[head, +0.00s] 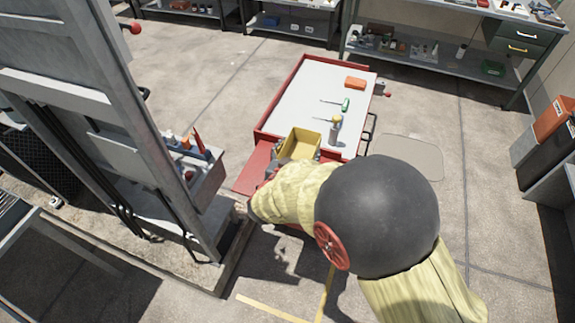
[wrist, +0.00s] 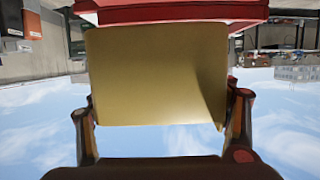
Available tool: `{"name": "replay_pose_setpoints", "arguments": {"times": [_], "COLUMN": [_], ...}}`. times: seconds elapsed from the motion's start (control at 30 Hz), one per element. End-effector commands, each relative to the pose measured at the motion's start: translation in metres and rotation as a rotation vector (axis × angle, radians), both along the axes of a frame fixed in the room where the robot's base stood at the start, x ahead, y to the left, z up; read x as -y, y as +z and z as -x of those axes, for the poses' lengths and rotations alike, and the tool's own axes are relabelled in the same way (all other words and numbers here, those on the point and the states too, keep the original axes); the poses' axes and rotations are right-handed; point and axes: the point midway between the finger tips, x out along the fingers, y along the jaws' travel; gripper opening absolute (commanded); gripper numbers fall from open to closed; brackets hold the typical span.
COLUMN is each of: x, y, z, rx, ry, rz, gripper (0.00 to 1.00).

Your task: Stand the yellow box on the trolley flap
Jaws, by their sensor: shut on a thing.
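The yellow box (head: 300,143) is open-topped and appears upright at the near end of the trolley (head: 290,95). The red trolley flap (head: 252,170) sticks out from that near end, partly hidden by the box and my arm. My gripper (head: 273,168) is at the box's near side, mostly hidden by my sleeve in the head view. In the wrist view my gripper (wrist: 160,108) has a finger on each side of the yellow box (wrist: 155,70) and is shut on it. A red trolley edge (wrist: 170,13) lies beyond the box. I cannot tell whether the box touches the flap.
Floor right of the trolley is clear.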

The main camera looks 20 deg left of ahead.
Motion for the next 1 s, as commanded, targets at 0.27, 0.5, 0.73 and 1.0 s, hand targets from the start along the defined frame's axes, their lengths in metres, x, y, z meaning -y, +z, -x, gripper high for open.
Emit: {"name": "replay_pose_setpoints", "arguments": {"times": [0.27,0.5,0.73,1.0], "x": [-0.031,-0.04,-0.042,-0.042], "y": [-0.043,-0.055,-0.087,-0.086], "z": [-0.009,-0.012,-0.013,-0.013], "rx": [-0.001,-0.002,-0.001,-0.001], "ry": [0.001,-0.001,-0.001,-0.001], "rz": [0.002,0.001,0.001,0.0], "gripper": [0.48,0.48,0.48,0.48]}}
